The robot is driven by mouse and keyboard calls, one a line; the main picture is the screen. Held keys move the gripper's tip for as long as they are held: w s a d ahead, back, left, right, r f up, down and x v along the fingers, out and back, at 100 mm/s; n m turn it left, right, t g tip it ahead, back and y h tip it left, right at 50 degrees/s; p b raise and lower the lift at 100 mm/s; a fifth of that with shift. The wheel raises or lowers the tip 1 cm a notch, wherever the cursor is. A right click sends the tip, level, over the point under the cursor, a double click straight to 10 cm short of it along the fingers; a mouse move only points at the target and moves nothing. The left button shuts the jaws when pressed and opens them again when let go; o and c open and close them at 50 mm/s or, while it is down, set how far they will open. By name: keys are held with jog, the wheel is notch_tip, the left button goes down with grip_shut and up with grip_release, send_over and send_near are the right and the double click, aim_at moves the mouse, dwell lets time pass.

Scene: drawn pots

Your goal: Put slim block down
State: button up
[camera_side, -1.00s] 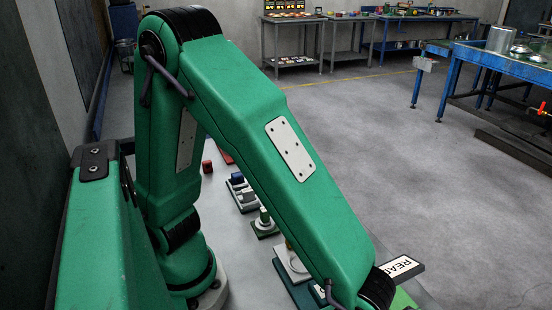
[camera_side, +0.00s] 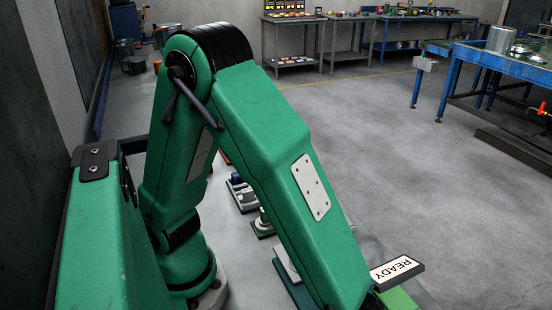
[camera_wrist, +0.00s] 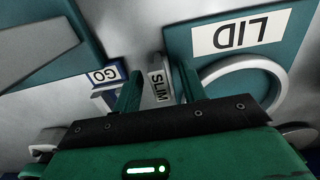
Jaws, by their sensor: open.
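The slim block (camera_wrist: 158,88), a pale narrow piece with the word SLIM on it, shows in the wrist view between my two green fingers. My gripper (camera_wrist: 160,70) is open, with a finger on each side of the block. A gap shows between the block and each finger. The near end of the block is hidden by my dark gripper body, and I cannot tell what it rests on. In the side view my gripper and the block are out of sight beyond the lower edge, behind my forearm.
In the wrist view, a teal board (camera_wrist: 179,35) marked LID with a pale ring (camera_wrist: 280,78) lies right of the block. A piece labelled GO (camera_wrist: 103,76) is at left. In the side view, a READY sign (camera_side: 397,270) stands near my forearm's lower end.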

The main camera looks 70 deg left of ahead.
grip_shut()
jog(key=shift+r, duration=0.15)
dwell(0.4)
jog(key=shift+r, duration=4.9)
